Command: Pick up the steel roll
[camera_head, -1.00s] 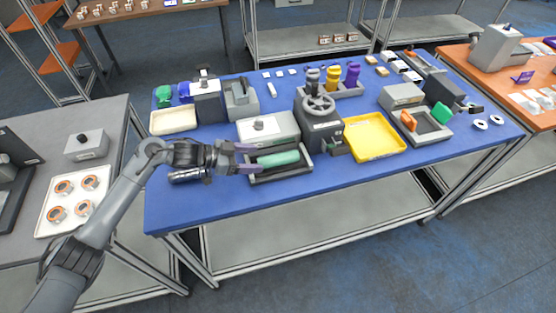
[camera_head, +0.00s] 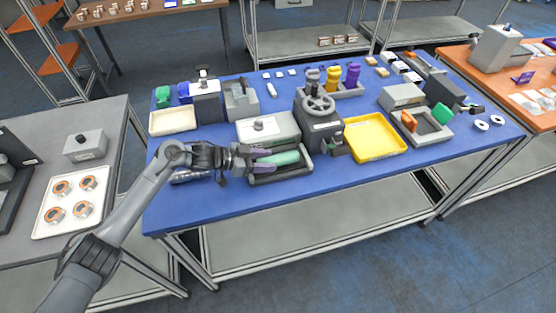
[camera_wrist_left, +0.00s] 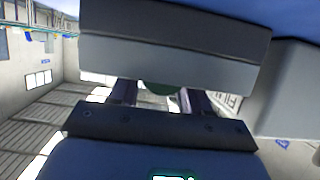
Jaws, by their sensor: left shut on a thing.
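My left gripper (camera_head: 265,159) reaches in from the left over a dark open tray (camera_head: 283,177) near the front of the blue table. Its two purple-grey fingers are shut on the left end of a green cylinder (camera_head: 289,157), which lies lengthwise at the tray. I cannot tell whether the cylinder touches the tray floor. In the left wrist view, a bit of green (camera_wrist_left: 160,87) shows between the fingers; the rest is hidden. No plainly steel-coloured roll can be made out. My right gripper is not in view.
A grey box (camera_head: 268,128) stands just behind the tray. A dark machine with a handwheel (camera_head: 319,125) stands to its right, then a yellow tray (camera_head: 374,138). A cream tray (camera_head: 172,121) lies at the back left.

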